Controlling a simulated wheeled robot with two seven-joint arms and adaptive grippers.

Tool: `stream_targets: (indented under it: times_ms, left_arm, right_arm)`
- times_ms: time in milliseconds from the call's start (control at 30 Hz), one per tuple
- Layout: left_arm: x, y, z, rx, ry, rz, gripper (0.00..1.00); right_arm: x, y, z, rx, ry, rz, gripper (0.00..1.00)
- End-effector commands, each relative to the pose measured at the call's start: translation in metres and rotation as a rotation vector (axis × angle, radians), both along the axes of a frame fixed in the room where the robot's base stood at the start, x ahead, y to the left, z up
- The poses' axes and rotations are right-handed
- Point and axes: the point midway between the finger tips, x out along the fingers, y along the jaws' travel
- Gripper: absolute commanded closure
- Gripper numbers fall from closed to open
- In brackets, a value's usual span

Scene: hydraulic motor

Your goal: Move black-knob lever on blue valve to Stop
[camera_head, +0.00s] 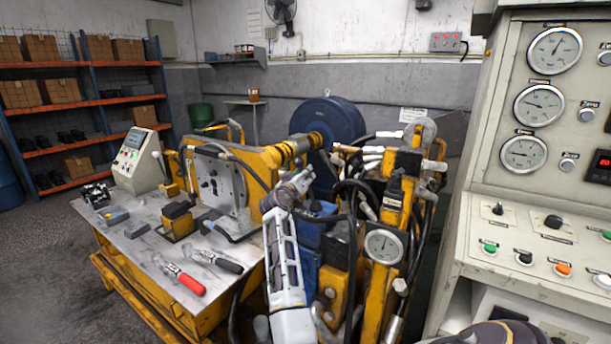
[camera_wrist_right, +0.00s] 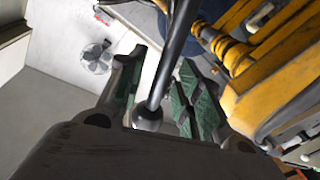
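In the right wrist view a dark rod (camera_wrist_right: 172,60) with a rounded knob (camera_wrist_right: 147,117) at its near end runs between the two green-padded fingers of my right gripper (camera_wrist_right: 164,68). The fingers stand apart, one on each side of the rod, and the knob lies close to the palm. I cannot tell whether a pad touches the rod. In the head view a blue body (camera_head: 305,245), seemingly the blue valve, is partly hidden behind a pale grey arm of mine (camera_head: 284,262). The lever and its Stop mark cannot be made out there. My left gripper is not in view.
A yellow frame with hoses and a gauge (camera_head: 383,246) stands close right of the arm. A workbench (camera_head: 140,245) with red-handled (camera_head: 190,284) and black-handled tools lies left. A control panel (camera_head: 530,235) fills the right side. Floor at far left is clear.

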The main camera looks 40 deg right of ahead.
Motion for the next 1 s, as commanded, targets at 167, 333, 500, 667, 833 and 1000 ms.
stream_targets:
  times_ms: [167, 333, 500, 667, 833, 1000]
  left_arm:
    - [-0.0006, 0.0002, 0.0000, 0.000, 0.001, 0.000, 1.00]
    - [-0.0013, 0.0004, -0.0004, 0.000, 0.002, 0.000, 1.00]
    - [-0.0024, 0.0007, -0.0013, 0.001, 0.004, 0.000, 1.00]
    - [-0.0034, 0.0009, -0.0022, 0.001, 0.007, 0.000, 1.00]
    - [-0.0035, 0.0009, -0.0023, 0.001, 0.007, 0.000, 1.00]
    - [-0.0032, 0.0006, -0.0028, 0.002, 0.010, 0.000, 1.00]
  right_arm:
    - [0.0001, 0.0003, 0.0001, 0.000, 0.000, 0.000, 0.65]
    - [0.0001, 0.0002, 0.0000, 0.000, 0.000, 0.000, 0.73]
    - [0.0000, 0.0001, 0.0000, 0.000, 0.000, 0.000, 0.95]
    - [0.0001, 0.0002, 0.0000, 0.000, 0.000, 0.000, 1.00]
    - [0.0001, 0.0002, -0.0001, 0.000, 0.000, 0.000, 1.00]
    - [0.0001, -0.0035, -0.0001, 0.001, -0.006, 0.000, 1.00]
